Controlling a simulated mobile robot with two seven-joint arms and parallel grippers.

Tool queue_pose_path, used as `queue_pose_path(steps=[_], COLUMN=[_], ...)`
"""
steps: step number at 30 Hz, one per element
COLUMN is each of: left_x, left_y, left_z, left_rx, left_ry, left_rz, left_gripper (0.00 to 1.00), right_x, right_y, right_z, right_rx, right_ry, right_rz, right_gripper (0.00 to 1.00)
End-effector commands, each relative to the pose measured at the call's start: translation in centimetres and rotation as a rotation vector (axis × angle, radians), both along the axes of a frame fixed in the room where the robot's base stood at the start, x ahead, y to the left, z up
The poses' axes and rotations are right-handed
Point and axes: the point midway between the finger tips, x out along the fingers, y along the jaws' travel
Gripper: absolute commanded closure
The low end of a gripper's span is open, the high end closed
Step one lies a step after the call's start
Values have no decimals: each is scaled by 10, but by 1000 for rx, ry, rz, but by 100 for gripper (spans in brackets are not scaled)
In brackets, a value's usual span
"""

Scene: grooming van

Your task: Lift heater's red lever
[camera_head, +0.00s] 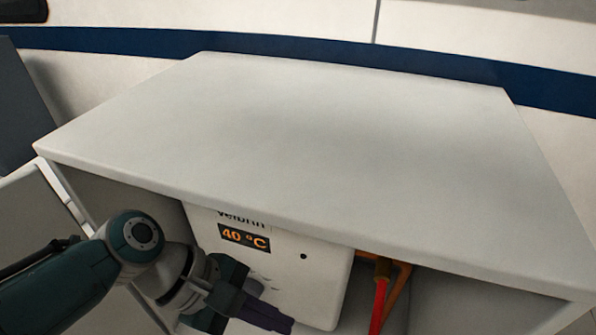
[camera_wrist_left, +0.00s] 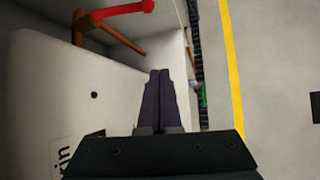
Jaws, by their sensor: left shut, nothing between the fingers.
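The heater (camera_head: 320,285) is a white box under the counter, with a display (camera_head: 244,238) reading 40 °C. Its red lever (camera_head: 379,303) stands to the right of the box, beside copper-coloured pipework. In the left wrist view the red lever (camera_wrist_left: 122,11) shows at the top, joined to a copper pipe, its rounded end toward the right. My left gripper (camera_head: 290,325) is in front of the heater, to the left of the lever and apart from it. Its dark purple fingers (camera_wrist_left: 160,74) are together and empty. My right gripper is in neither view.
The white counter top (camera_head: 330,150) overhangs the heater and the lever, and is bare. Copper pipes (camera_wrist_left: 121,38) run beside the heater. A small green part (camera_wrist_left: 203,95) and a yellow floor stripe (camera_wrist_left: 231,70) show in the left wrist view.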

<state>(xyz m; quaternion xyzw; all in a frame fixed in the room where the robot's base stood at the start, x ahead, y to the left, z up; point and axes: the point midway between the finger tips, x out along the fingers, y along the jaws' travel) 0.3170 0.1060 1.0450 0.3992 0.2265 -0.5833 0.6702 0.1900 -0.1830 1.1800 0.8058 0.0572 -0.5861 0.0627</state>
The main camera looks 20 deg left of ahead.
Motion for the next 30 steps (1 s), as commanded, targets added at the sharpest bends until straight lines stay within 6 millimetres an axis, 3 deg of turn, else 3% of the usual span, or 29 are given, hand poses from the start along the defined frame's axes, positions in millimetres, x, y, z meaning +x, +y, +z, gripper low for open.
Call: queue_pose_path(steps=[3,8,23,26,30], left_x=[-6,-10,-11,-16,-38], left_y=[18,28,30,30,33], left_z=[-2,0,0,1,6], left_rx=[2,1,1,30,175], left_ry=[-1,-1,-2,-29,-153], left_rz=[0,0,-4,-56,-307], left_gripper=[100,100,100,100,100], right_x=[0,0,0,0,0], right_y=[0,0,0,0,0], right_z=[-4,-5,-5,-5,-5], right_rx=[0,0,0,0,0], right_ry=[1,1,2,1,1], right_rz=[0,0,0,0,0], right_gripper=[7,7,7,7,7])
